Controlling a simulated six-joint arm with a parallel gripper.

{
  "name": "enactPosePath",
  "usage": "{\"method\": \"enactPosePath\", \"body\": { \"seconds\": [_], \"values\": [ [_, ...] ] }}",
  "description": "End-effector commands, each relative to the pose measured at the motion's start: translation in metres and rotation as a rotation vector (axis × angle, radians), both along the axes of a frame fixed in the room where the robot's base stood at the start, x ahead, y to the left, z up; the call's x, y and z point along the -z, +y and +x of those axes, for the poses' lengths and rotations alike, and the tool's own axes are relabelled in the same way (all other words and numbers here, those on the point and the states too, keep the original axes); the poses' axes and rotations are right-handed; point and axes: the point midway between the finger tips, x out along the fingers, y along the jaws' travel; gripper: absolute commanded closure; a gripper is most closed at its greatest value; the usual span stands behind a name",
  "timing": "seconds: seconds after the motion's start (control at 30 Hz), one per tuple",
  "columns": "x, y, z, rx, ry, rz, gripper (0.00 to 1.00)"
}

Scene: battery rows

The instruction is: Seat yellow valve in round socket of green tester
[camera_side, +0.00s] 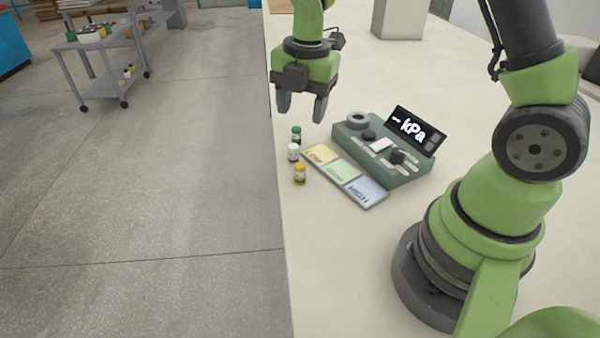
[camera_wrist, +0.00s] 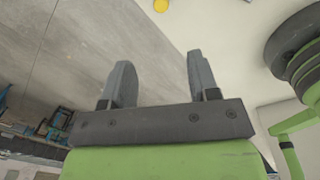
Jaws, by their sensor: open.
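The yellow valve (camera_side: 299,174) stands upright on the table near its left edge, in front of a white valve (camera_side: 293,152) and a green valve (camera_side: 296,135). The green tester (camera_side: 390,155) sits to the right, with a dark screen reading "- kPa". Its round socket (camera_side: 358,121) is a grey ring at its far left corner and looks empty. My gripper (camera_side: 302,108) is open and empty, above and behind the valves. In the wrist view its two fingers (camera_wrist: 157,75) are apart with nothing between them. A yellow round thing (camera_wrist: 161,5), perhaps the yellow valve, shows at the top edge.
A sorting tray (camera_side: 372,193) with yellow, green and blue fields, the blue one marked HIGH, lies between valves and tester. A grey block (camera_side: 398,18) stands at the back. The table's left edge runs close beside the valves. The front of the table is clear.

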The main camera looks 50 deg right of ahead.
Motion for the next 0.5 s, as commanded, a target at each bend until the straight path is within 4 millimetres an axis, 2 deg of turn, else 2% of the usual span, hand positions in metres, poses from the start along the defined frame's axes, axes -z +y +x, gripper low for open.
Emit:
{"method": "enactPosePath", "body": {
  "seconds": [0.03, 0.1, 0.2, 0.5],
  "values": [
    [0.016, -0.003, 0.003, -0.095, 0.030, -0.009, 0.45],
    [0.030, -0.006, 0.006, -0.205, 0.055, -0.017, 0.45],
    [0.042, -0.008, 0.008, -0.300, 0.074, -0.022, 0.45],
    [0.084, -0.008, 0.008, -0.334, 0.082, -0.022, 0.45]
  ]
}}
